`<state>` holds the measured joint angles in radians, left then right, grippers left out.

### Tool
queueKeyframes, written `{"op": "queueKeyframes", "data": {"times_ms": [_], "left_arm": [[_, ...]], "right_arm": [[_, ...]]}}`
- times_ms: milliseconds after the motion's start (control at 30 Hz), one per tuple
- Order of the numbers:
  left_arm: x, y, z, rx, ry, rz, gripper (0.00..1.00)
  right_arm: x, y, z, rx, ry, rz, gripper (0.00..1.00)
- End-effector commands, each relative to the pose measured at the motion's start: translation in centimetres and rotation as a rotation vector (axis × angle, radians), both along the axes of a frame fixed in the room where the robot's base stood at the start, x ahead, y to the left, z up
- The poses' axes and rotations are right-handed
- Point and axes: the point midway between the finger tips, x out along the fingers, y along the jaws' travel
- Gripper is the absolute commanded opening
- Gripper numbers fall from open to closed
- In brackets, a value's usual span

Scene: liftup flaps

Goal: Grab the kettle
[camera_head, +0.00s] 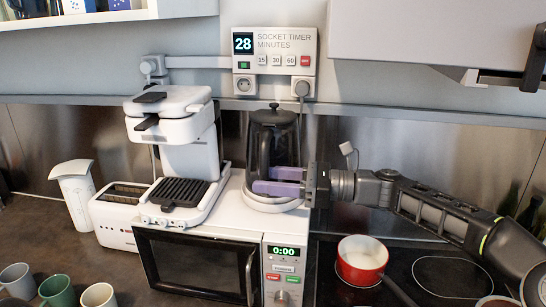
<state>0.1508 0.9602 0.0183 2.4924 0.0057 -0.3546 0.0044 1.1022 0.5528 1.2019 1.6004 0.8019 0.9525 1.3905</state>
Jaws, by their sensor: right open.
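The kettle (286,138), dark with a black lid and handle, stands upright on a round white base (272,201) on top of the white microwave (200,268). Its black handle (264,150) faces the front. My right gripper (264,181), with two purple fingers, reaches in from the right at the kettle's lower front. The fingers are apart and hide part of the kettle's lower body and handle. I cannot tell whether they touch it or whether the handle lies between them. My left gripper is not in view.
A white grill or waffle maker (172,190) stands left of the kettle, with a toaster (117,215) beyond it. A red pot (361,262) sits on the stovetop below my right arm. A socket timer (274,58) hangs behind. Mugs (57,290) stand at lower left.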

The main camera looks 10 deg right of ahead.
Motion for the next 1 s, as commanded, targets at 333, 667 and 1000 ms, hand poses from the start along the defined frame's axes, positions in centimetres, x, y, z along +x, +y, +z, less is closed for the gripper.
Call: {"op": "queueKeyframes", "data": {"times_ms": [333,667,1000], "left_arm": [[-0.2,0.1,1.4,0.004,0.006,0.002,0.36],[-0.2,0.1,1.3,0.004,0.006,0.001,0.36],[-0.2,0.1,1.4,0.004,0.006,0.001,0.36]], "right_arm": [[1.9,3.7,0.2,0.001,0.0,0.001,0.46],[1.9,3.6,0.1,0.0,0.0,0.0,0.46],[1.9,3.6,0.1,0.0,0.0,0.0,0.38]]}}
